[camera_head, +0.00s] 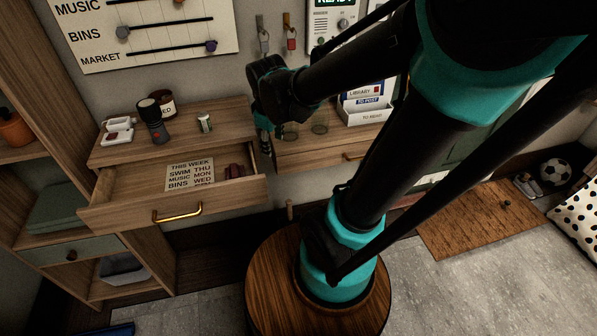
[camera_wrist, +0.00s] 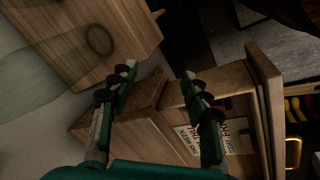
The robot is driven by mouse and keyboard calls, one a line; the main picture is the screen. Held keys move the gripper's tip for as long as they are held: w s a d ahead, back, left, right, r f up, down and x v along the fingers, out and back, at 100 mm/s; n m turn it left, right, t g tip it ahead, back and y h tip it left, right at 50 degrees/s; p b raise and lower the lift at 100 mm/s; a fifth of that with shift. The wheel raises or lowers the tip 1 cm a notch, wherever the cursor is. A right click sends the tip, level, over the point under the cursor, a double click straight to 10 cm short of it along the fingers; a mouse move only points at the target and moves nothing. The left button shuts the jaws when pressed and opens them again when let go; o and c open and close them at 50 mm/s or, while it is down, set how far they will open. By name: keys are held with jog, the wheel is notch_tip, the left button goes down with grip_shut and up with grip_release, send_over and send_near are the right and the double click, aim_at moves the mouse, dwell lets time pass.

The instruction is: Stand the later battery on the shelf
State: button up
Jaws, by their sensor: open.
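My gripper (camera_wrist: 160,80) is open and empty in the wrist view, its fingers apart above the edge of the wooden cabinet. In the head view it is mostly hidden behind my arm, right of the cabinet top. A small pale cylinder (camera_head: 205,122), perhaps a battery, stands on the cabinet top. Dark red pieces (camera_head: 234,171), possibly batteries, lie in the open drawer (camera_head: 130,201) beside a printed card (camera_head: 190,174). Their markings are too small to read. A wooden wall shelf (camera_head: 300,153) is right of the cabinet; it also shows in the wrist view (camera_wrist: 125,25).
A dark flashlight-like object (camera_head: 153,121), a white tray (camera_head: 117,130) and a brown jar (camera_head: 163,104) share the cabinet top. A white letter rack (camera_head: 368,108) stands on the wall shelf near round glass-like outlines (camera_head: 319,129). The open drawer juts forward. Keys (camera_head: 290,38) hang above.

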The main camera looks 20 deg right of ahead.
jog(key=s+d+f+m, duration=0.5)
jog(key=s+f+m, duration=0.2)
jog(key=s+m, duration=0.1)
jog(key=shift+d+m+t+y, duration=0.3)
jog(key=shift+m+t, duration=0.1)
jog(key=shift+m, duration=0.2)
jog(key=shift+c, duration=0.5)
